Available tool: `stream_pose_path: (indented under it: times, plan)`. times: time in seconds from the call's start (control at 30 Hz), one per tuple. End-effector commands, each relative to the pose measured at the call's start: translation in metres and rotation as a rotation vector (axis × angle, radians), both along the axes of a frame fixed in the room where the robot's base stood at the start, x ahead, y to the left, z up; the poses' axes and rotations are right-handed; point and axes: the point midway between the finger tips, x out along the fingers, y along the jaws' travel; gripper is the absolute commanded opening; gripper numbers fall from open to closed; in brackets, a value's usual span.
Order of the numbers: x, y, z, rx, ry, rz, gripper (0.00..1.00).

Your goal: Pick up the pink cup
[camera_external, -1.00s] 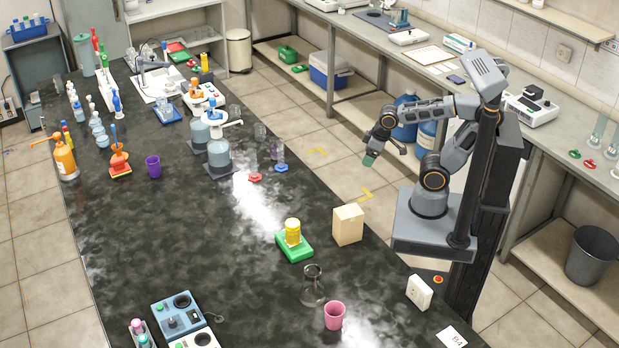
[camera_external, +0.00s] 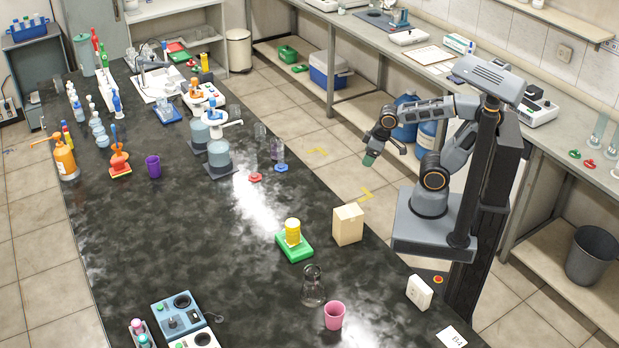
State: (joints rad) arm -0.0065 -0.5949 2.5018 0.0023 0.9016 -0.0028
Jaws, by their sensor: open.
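The pink cup (camera_external: 334,316) stands upright on the dark bench (camera_external: 200,250) near the front, close to the right edge. A clear glass flask (camera_external: 313,288) stands just behind and left of it. My gripper (camera_external: 384,153) is raised beyond the bench's right edge, over the floor, well apart from the pink cup. It is open and holds nothing that I can see. Its fingers are small in this view.
A green scale with a yellow container (camera_external: 293,234) and a beige box (camera_external: 348,224) stand behind the cup. Blue and white devices (camera_external: 177,312) stand to the left. The bench's middle is clear.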

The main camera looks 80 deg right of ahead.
Motion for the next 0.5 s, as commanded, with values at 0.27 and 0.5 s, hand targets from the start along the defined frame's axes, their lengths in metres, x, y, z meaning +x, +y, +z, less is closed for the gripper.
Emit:
stream_pose_path:
  times: [0.27, 0.5]
  plan:
    - [0.0, 0.0, 0.0, 0.0, 0.0, 0.0, 0.91]
    - [0.006, 0.0021, 0.0019, -0.014, -0.014, 0.015, 0.91]
